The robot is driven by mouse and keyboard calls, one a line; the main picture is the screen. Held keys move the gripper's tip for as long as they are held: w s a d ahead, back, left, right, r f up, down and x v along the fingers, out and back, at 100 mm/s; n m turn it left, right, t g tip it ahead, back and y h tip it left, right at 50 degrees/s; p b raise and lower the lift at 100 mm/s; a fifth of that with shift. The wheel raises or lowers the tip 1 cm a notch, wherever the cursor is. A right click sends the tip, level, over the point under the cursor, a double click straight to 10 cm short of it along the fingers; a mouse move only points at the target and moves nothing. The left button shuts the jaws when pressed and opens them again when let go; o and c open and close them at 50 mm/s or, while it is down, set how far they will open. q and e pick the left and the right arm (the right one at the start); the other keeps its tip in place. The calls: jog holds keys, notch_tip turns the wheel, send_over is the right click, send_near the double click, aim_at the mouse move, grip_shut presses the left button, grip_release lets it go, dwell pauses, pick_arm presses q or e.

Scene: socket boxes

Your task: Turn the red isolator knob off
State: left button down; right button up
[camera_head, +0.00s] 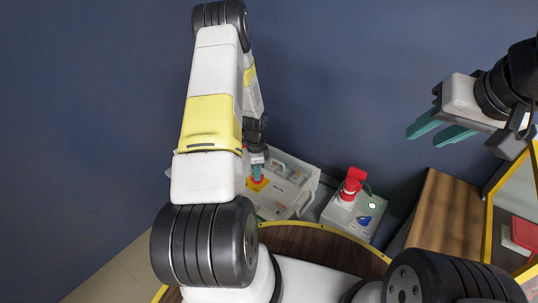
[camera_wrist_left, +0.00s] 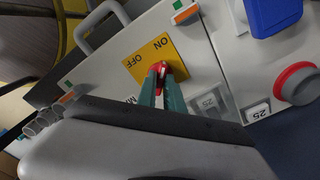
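The red isolator knob (camera_wrist_left: 163,67) sits on a yellow plate (camera_wrist_left: 150,53) marked ON and OFF on a grey box (camera_head: 291,178). In the left wrist view, the teal fingertips of my left gripper (camera_wrist_left: 162,77) are at the knob, one on each side, and look shut on it. Part of the knob is hidden between them. In the head view, my left gripper (camera_head: 257,172) reaches down onto the yellow plate (camera_head: 258,184), and the knob cannot be made out. My right gripper (camera_head: 432,134) is open and empty, raised at the right.
A metal handle (camera_wrist_left: 98,25) stands up near the yellow plate. A wooden surface (camera_head: 447,215) and a yellow-edged frame (camera_head: 489,225) lie below my right gripper.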

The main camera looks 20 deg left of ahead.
pick_arm(q)
jog(key=shift+n, duration=0.3)
jog(key=n, duration=0.3)
jog(key=shift+n, duration=0.3)
jog(key=n, duration=0.4)
jog(key=shift+n, duration=0.3)
jog(key=n, duration=0.9)
dwell(0.3)
jog(key=c, duration=1.5)
grip_release()
jog(key=shift+o, duration=0.2)
